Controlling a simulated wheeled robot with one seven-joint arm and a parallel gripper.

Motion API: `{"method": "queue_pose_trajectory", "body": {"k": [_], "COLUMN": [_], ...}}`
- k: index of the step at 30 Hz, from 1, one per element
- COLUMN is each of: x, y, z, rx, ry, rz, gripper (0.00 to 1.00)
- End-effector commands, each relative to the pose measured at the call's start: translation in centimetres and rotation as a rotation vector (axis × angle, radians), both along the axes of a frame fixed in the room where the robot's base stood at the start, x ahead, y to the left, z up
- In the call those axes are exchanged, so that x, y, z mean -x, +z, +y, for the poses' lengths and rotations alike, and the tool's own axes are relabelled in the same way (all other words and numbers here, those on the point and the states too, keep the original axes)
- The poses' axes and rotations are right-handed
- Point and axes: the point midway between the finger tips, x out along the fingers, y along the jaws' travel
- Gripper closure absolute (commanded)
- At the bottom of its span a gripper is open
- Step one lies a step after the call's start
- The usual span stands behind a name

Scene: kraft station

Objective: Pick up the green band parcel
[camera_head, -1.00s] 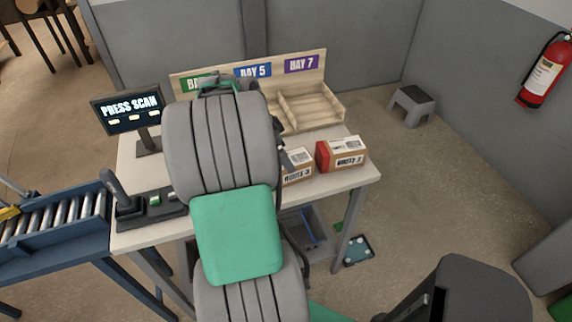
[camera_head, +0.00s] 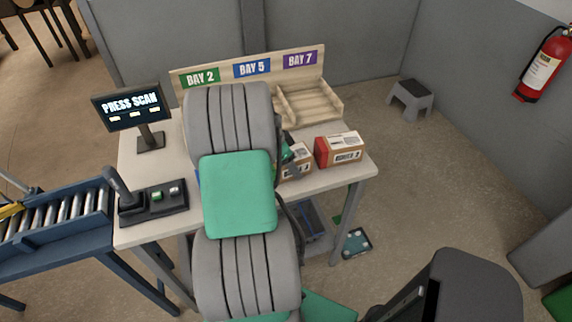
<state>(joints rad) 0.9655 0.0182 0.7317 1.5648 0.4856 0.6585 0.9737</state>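A cardboard parcel (camera_head: 299,168) with a white label lies on the table, partly hidden behind my arm and gripper. No green band can be made out on it. A small green patch (camera_head: 287,153) shows beside it, and I cannot tell whether it belongs to my arm or to a parcel. My gripper (camera_head: 291,168) is a dark shape at the left side of this parcel, mostly hidden by my arm. Its fingers are not clear, so its opening and any contact cannot be told.
A red-banded parcel (camera_head: 338,150) stands just to the right. A blue edge (camera_head: 198,175) peeks out left of my arm. Behind is a wooden sorting rack (camera_head: 310,103) with bay signs. A scan screen (camera_head: 131,107), control box (camera_head: 155,200) and roller conveyor (camera_head: 58,220) are at left.

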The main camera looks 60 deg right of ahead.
Motion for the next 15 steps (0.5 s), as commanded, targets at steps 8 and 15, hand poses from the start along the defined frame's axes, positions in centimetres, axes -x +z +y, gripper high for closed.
{"method": "queue_pose_trajectory", "body": {"k": [8, 15], "x": [0.0, -0.01], "y": [0.02, 0.03], "z": [0.01, 0.01], "rx": [0.0, 0.0], "ry": [0.0, 0.0], "rz": [0.0, 0.0], "gripper": [0.5, 0.7]}}
